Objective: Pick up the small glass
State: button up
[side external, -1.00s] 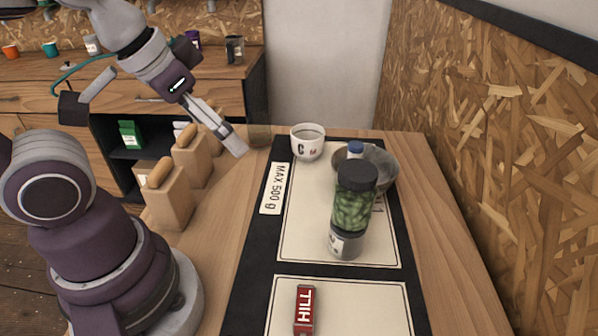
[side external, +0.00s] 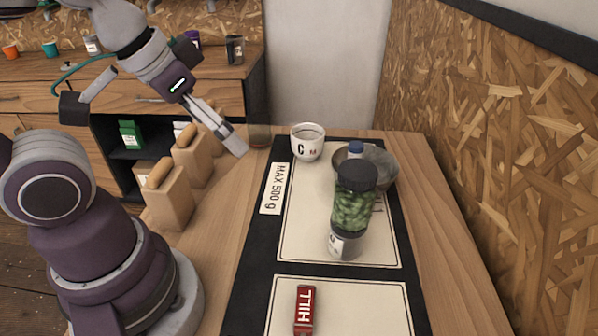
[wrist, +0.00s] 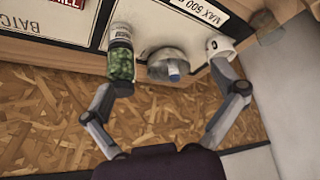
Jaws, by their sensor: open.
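The small glass (side external: 259,135) is a short, see-through tumbler on the wooden table near its far edge, left of the white mug. In the wrist view a faint, see-through shape at the upper right, beside the mug, looks like the glass (wrist: 268,30). My gripper (side external: 238,148) is raised above the table, just left of and in front of the glass in the side view. In the wrist view its two fingers (wrist: 173,75) are spread wide with nothing held between them.
The white mug (side external: 307,142) stands right of the glass. Paper bags (side external: 170,196) stand near my base. A red box (side external: 304,310) lies at the front.

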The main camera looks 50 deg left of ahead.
jog(key=w+a+n, duration=0.2)
jog(key=w+a, duration=0.1)
jog(key=w, duration=0.3)
jog(key=n+y, duration=0.4)
jog(key=n, duration=0.1)
send_over(260, 132)
jog(key=s, duration=0.2)
notch_tip(260, 132, down, 9)
jog(key=x, duration=0.4)
jog(key=shift+f, duration=0.4)
jog(key=x, duration=0.6)
jog(key=shift+s, duration=0.1)
